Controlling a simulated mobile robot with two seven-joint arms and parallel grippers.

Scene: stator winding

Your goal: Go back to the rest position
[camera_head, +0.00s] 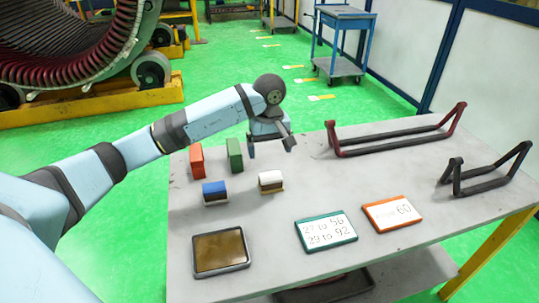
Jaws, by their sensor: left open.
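My left arm reaches in from the left, and its gripper (270,147) hangs over the back of the grey table (290,205). The gripper is open, its fingers apart, with nothing seen between them. It is just right of the green block (235,155) and behind the white block (270,181); I cannot tell how high above the table it is. My right gripper is not in view.
A red block (196,160), a blue block (214,192), a dark-rimmed tray (220,252) and two signs, green-framed (325,232) and orange-framed (392,213), are on the table. Red (395,135) and black (485,175) bar frames lie right. A blue cart (340,45) stands behind.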

